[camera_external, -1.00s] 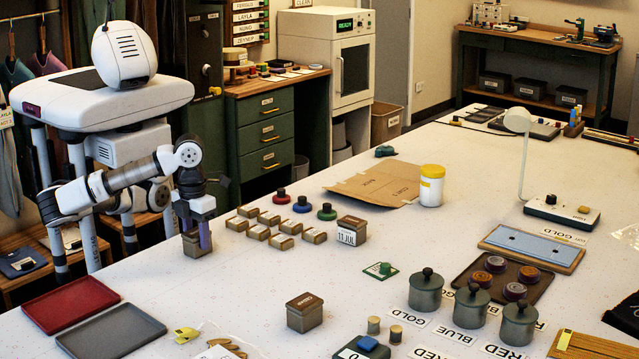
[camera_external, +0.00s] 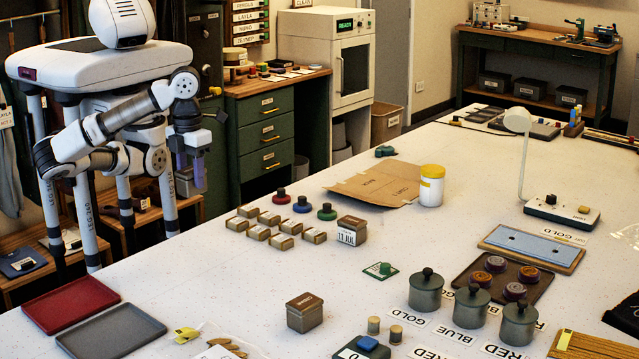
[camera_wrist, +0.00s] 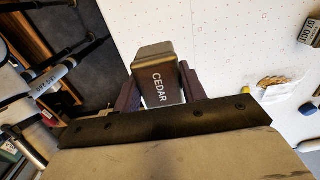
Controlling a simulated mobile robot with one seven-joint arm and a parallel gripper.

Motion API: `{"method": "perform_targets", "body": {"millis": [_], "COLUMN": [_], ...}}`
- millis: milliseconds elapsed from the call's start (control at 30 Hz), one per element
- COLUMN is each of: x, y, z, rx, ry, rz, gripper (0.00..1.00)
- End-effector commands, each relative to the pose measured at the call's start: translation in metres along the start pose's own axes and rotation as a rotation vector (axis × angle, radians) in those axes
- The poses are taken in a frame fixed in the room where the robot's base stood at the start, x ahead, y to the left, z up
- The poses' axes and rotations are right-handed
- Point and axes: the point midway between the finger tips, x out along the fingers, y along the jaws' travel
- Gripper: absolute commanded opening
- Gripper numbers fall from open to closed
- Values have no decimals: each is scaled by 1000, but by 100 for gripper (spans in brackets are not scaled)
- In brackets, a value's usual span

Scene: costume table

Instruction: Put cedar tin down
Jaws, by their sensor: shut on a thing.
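The cedar tin (camera_wrist: 157,85) is a grey-brown box with a white CEDAR label, shown in the wrist view. My gripper (camera_wrist: 158,92) is shut on it, with one finger on each side. In the external view my gripper (camera_external: 190,172) is raised near the left edge of the white table (camera_external: 240,275). The tin (camera_external: 188,182) shows there only partly, behind the fingers. In the wrist view, floor shows to the left of the tin and table top to its right, so it appears close to the table edge.
Several small tins (camera_external: 282,241) and a larger tin with an 11 JUL label (camera_external: 352,230) stand on the table. Another tin (camera_external: 305,311) stands nearer the front. A red tray (camera_external: 70,303) and a grey tray (camera_external: 111,332) lie at the left edge.

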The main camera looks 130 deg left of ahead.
Motion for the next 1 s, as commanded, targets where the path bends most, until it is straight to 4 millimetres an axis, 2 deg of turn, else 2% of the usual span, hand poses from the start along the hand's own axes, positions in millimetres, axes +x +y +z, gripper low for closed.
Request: {"method": "perform_targets", "body": {"millis": [33, 200, 433, 567, 667, 1000], "x": [-17, -37, -46, -47, -47, -45], "y": [0, 0, -1, -15, -40, -158], "z": [0, 0, 0, 6, 15, 76], "rx": [0, 1, 0, -7, -14, -26], "ry": [0, 0, 1, 0, 0, 1], "rz": [-1, 0, 0, 1, 1, -1], "gripper": [17, 17, 17, 17, 17, 17]}}
